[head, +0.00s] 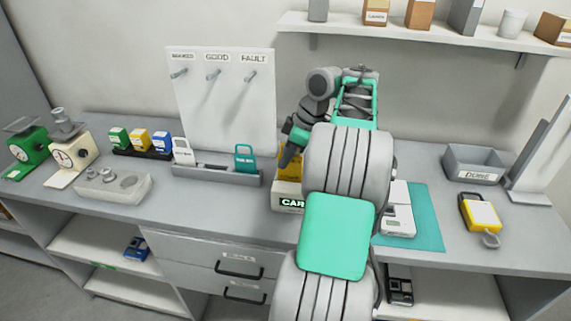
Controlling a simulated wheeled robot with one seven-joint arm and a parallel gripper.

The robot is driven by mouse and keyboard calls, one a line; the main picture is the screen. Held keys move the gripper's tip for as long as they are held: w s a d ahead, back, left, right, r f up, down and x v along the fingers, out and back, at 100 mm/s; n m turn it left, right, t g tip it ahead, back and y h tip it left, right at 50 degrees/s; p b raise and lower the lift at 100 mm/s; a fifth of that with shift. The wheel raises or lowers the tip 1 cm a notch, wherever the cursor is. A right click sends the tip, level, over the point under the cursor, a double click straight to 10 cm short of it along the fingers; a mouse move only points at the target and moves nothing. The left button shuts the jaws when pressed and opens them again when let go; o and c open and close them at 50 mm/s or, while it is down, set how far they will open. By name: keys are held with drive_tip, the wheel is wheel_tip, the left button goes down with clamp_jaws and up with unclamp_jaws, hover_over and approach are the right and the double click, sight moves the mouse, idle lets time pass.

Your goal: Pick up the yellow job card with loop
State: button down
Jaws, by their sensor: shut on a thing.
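A yellow card (290,164) shows at the fingers of my gripper (289,154), just above a white box (288,197) whose label begins "CAR". My gripper points down there and is shut on the yellow card. My arm hides the card's right side and part of the box. I cannot see the card's loop, nor tell whether its lower edge is still inside the box.
A grey rack (218,174) holds a white and a teal card. Behind it stands a pegboard (222,95) with three pegs. A grey tray (474,163) and a yellow device (480,215) are at right. A shelf (420,35) hangs above.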

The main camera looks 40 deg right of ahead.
drive_tip(key=s+a+r+p, duration=0.2)
drive_tip(key=s+r+p, duration=0.2)
drive_tip(key=s+r, duration=0.6)
drive_tip(key=s, duration=0.3)
drive_tip(key=shift+s+a, duration=0.25)
drive_tip(key=shift+s, duration=0.15)
